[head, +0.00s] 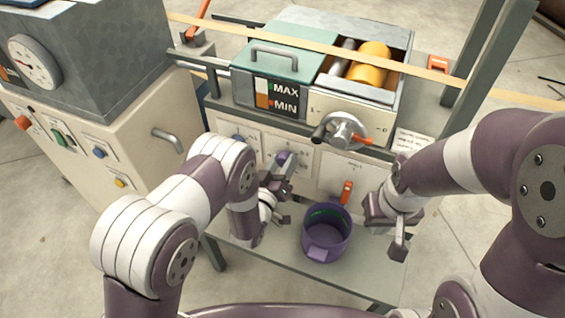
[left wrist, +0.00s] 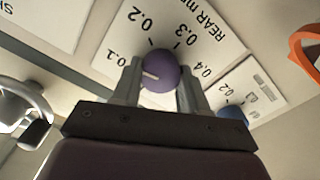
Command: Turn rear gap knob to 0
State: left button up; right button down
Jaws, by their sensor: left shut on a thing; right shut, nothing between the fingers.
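The rear gap knob is a round purple knob (left wrist: 162,71) on a white dial plate (left wrist: 205,40) marked 0.1 to 0.4, with a label starting "REAR". Its short white pointer line is on the left of its face, on the 0.1 side; the exact reading I cannot tell. My left gripper (left wrist: 160,82) has one finger on each side of the knob and is shut on it. In the head view the purple knob (head: 283,157) sits on the machine front, partly hidden by my left gripper (head: 279,172). My right gripper (head: 396,236) is shut and empty, right of the purple bucket.
A purple bucket (head: 327,233) stands on the low shelf (head: 262,252) between my grippers. A blue knob (left wrist: 232,113) sits close beside the held knob.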

pick_arm(q)
jog(key=n, duration=0.3)
jog(key=shift+n, duration=0.4)
jog(key=n, duration=0.4)
jog(key=shift+n, duration=0.3)
jog(key=n, duration=0.3)
jog(key=shift+f+p, duration=0.1)
jog(key=shift+p, duration=0.2)
jog(key=shift+n, duration=2)
jog(key=o, duration=1.1)
jog(key=shift+c, duration=0.2)
